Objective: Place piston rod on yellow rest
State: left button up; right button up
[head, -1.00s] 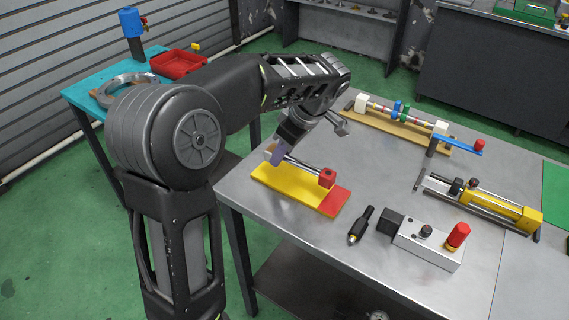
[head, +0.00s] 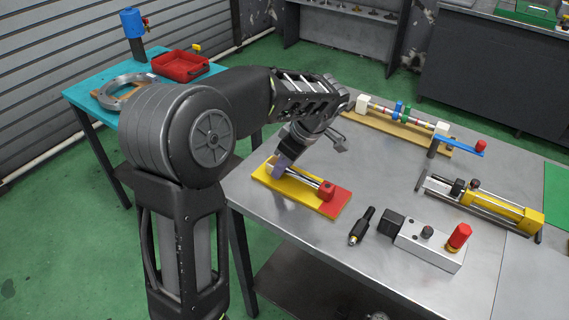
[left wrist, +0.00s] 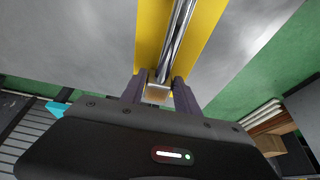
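The piston rod is a silver bar (head: 305,178) with a red block (head: 326,191) at its near right end and a pale tan end piece at the far left. It lies along the yellow rest (head: 297,197), a flat yellow board with a red end, low over it or touching it. My left gripper (head: 279,170) is down at the rod's far left end. In the left wrist view, its fingers (left wrist: 160,92) stand on both sides of the tan end piece (left wrist: 157,92), and the rod (left wrist: 177,45) runs away over the yellow board (left wrist: 205,35). My right gripper is not in view.
On the grey table, a black tool (head: 361,227) and a silver block with a red cap (head: 428,243) lie right of the rest. A yellow cylinder fixture (head: 483,203) and a rod stand (head: 395,123) lie farther off. A teal table (head: 85,95) with a red tray (head: 180,67) stands behind.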

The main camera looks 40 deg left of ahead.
aim_at(297, 172)
pick_arm(q)
jog(key=o, duration=0.4)
jog(key=shift+r, duration=0.1)
jog(key=shift+r, duration=0.2)
jog(key=shift+d+r, duration=0.15)
jog(key=shift+r, duration=0.05)
jog(key=v, duration=0.8)
jog(key=shift+w+r, duration=0.1)
jog(key=p+v, duration=0.3)
jog(key=shift+r, duration=0.1)
